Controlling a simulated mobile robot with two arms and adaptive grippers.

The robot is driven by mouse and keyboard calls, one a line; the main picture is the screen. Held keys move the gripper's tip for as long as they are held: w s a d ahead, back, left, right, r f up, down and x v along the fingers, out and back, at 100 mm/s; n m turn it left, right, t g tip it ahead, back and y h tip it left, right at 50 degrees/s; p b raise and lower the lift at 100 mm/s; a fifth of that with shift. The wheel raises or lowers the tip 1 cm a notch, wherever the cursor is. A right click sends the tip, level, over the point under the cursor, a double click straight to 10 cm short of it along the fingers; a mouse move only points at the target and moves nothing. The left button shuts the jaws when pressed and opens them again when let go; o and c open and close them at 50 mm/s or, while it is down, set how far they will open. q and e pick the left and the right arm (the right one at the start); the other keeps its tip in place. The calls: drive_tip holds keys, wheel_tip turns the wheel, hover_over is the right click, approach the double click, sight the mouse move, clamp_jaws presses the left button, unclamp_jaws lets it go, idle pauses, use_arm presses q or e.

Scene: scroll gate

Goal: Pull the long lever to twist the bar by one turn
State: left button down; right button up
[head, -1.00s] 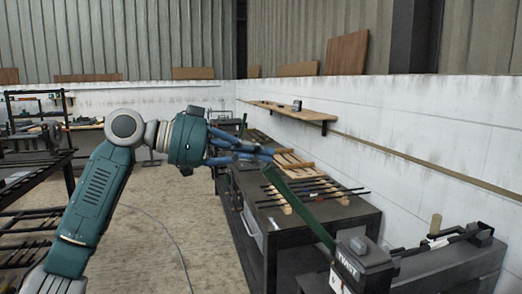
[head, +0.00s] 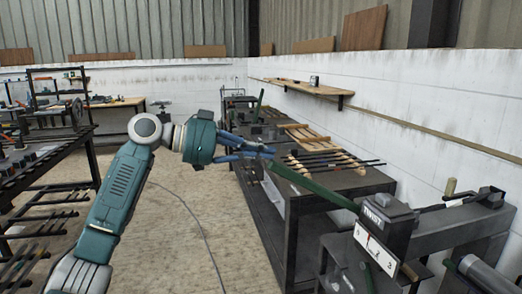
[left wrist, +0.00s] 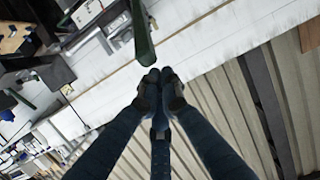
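The twisting machine (head: 388,213) stands on the right, with a "TWIST" label and a white scale plate (head: 375,250). Its long green lever (head: 315,187) slopes up leftward from the machine. My left gripper (head: 270,153) is at the lever's far end, its fingertips just above it. In the left wrist view the fingertips (left wrist: 160,76) are together with nothing visible between them, and the lever end (left wrist: 144,45) lies just beyond, touching or nearly so. The bar in the machine cannot be made out clearly. My right gripper is not in view.
Behind the lever, a dark bench (head: 340,182) carries several thin rods and a wooden rack (head: 308,136). A white wall (head: 430,130) with a shelf (head: 308,88) runs along the right. A dark rack table (head: 45,165) stands left. The floor (head: 215,220) between is open.

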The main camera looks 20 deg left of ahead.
use_arm(q)
drive_tip(key=v, duration=1.2)
idle(0.6)
